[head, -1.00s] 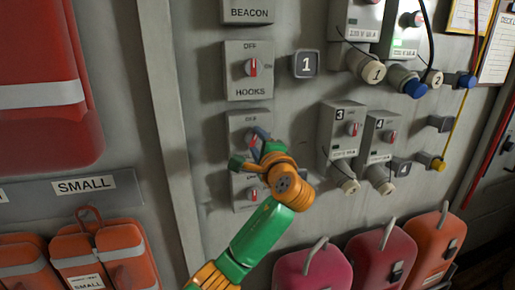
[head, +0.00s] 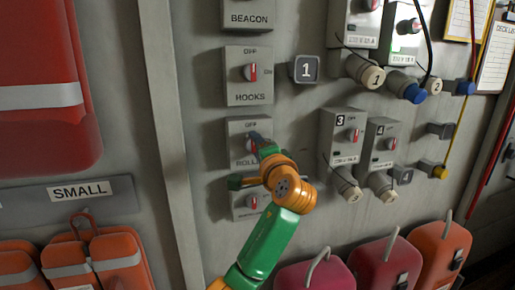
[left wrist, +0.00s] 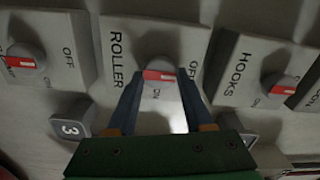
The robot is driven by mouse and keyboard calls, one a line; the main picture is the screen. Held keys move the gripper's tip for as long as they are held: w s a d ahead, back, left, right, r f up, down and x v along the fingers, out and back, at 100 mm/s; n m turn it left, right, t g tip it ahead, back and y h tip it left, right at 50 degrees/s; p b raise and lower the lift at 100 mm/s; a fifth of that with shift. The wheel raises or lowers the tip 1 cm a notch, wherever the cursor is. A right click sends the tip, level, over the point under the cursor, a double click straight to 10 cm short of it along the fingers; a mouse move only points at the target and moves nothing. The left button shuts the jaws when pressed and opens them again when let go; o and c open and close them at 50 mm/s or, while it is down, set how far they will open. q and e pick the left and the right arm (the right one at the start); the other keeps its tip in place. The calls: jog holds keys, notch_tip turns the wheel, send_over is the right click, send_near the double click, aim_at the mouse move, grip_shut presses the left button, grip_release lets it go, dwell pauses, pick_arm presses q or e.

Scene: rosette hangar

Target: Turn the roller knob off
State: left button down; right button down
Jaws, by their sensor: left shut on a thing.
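The roller box (head: 236,128) is a grey panel on the wall, below the hooks box. Its grey knob with a red bar (left wrist: 160,73) sits between the two fingers of my left gripper (left wrist: 158,96), which is shut on it. In the left wrist view the red bar lies level, with OFF to its right and ON below it. In the head view my left gripper (head: 254,141) covers most of the roller knob and part of the label. My right gripper is not in view.
The hooks box (head: 236,90) is just above, and a lower switch box (head: 250,212) is partly behind my left arm. A numbered square (head: 305,69) and socket boxes (head: 343,122) stand to the right. Orange and red cases (head: 315,272) hang below.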

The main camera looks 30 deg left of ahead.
pick_arm(q)
jog(key=shift+c, duration=1.5)
grip_release()
jog(key=shift+s, duration=0.1)
jog(key=b+v, duration=0.3)
jog(key=v, duration=0.4)
jog(key=shift+a+f, duration=0.1)
